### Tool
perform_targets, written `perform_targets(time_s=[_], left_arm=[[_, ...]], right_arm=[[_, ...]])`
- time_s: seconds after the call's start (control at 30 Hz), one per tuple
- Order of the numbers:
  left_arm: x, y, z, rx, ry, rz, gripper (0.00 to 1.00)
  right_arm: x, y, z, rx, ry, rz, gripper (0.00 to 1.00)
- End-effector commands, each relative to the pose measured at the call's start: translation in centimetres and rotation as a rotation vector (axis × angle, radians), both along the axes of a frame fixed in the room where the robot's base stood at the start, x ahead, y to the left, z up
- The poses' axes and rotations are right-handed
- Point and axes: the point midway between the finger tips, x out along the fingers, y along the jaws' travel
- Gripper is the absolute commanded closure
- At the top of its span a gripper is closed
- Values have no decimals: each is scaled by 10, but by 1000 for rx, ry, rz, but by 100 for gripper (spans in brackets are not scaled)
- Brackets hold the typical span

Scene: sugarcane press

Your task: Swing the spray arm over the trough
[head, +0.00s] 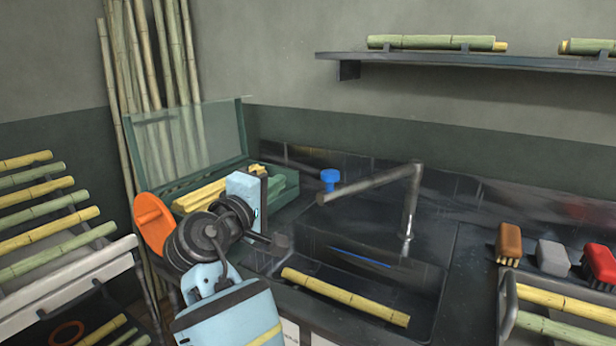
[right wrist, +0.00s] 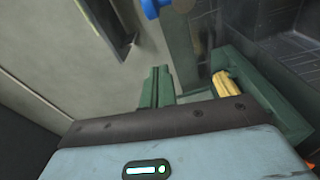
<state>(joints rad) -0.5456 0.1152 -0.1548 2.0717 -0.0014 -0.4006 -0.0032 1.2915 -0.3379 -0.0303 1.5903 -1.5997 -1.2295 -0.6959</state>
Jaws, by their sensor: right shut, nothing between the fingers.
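The spray arm (head: 370,187) is a grey metal pipe on an upright post at the back of the dark trough (head: 440,262). It points left from the post. A blue knob (head: 329,176) sits at its free end and shows at the top of the right wrist view (right wrist: 153,8). I cannot tell how much of the pipe lies over the trough. My right gripper (head: 281,184) is left of the knob, apart from it, near the green box. My left gripper is out of view.
The green box (head: 285,192) with a raised clear lid holds yellow canes. A yellow cane (head: 345,297) lies along the trough's front. Brushes (head: 553,257) stand at right. A wall shelf (head: 450,62) holds canes. An orange disc (head: 154,226) is beside my right arm.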

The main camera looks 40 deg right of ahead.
Motion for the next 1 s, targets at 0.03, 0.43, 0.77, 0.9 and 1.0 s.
perform_targets(time_s=[0.03,0.43,0.77,0.9,1.0], left_arm=[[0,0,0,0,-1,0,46],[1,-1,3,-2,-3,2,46],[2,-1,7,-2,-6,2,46],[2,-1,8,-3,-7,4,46],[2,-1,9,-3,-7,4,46]], right_arm=[[1,-2,0,0,0,0,100],[26,-52,3,-1,0,0,100],[40,-90,2,1,-1,3,100],[26,-91,1,2,-1,2,100],[18,-93,0,2,-2,2,100]])
